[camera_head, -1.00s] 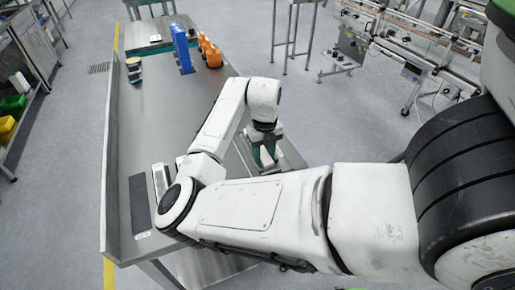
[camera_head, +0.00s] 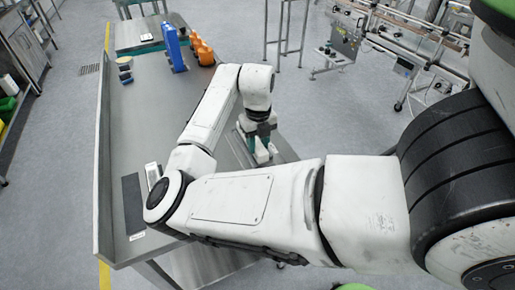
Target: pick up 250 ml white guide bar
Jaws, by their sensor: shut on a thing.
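My gripper (camera_head: 262,152) points down over the right side of the steel table, below my white wrist. It is shut on a pale, whitish piece that looks like the white guide bar. The piece is small in view and mostly hidden by the jaws and wrist, so its full shape and any size marking cannot be told. Teal parts show at the gripper. Whether the piece touches the table cannot be told.
On the steel table (camera_head: 150,110) lie a dark bar (camera_head: 132,200) and a pale bar (camera_head: 152,174), partly hidden by my elbow. A conveyor (camera_head: 410,50) is at upper right.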

